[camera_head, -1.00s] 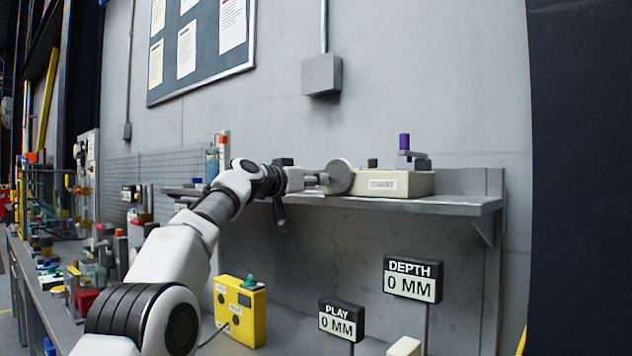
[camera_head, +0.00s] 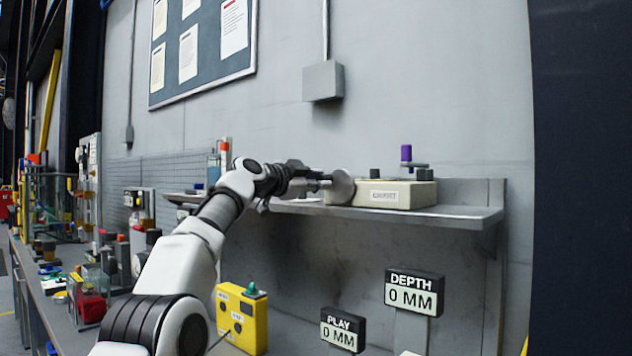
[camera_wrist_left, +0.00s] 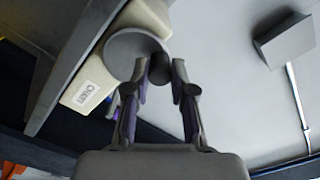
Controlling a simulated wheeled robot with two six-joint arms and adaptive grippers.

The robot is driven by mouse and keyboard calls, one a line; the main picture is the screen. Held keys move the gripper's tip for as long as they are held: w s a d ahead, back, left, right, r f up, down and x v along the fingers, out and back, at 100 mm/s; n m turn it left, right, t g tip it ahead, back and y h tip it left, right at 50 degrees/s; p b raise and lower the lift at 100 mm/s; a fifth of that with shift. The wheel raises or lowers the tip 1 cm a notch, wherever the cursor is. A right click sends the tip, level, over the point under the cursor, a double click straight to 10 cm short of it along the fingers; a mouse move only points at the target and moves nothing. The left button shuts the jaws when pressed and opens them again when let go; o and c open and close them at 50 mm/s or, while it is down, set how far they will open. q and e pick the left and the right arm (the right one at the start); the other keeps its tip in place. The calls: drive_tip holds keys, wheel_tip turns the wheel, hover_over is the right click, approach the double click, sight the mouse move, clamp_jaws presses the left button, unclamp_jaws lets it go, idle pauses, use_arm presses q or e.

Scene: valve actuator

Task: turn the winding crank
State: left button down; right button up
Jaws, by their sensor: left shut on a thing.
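A cream box (camera_head: 395,195) with a printed label stands on the grey wall shelf, and it also shows in the left wrist view (camera_wrist_left: 88,92). A round grey disc (camera_head: 342,187) is mounted at its left end; it shows in the left wrist view (camera_wrist_left: 135,52). My left gripper (camera_head: 325,184) is at the disc, shut on a small dark handle (camera_wrist_left: 159,68) on the disc's face; the grip is partly hidden. A crank arm with an upright purple knob (camera_head: 406,153) sits at the box's right end. My right gripper is out of view.
The shelf edge (camera_head: 450,218) runs just under the box. Below are signs reading DEPTH 0 MM (camera_head: 414,293) and PLAY 0 MM (camera_head: 342,330), and a yellow box (camera_head: 242,318). A grey wall box (camera_head: 323,81) hangs above. Open wall surrounds the gripper above.

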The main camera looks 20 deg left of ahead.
use_arm(q)
drive_tip(key=shift+s+d+r+m, duration=0.15)
drive_tip(key=shift+r+m, duration=0.15)
drive_tip(key=shift+m, duration=0.7)
drive_tip(key=c, duration=1)
unclamp_jaws()
drive_tip(key=shift+w, duration=0.2)
drive_tip(key=shift+f, duration=0.15)
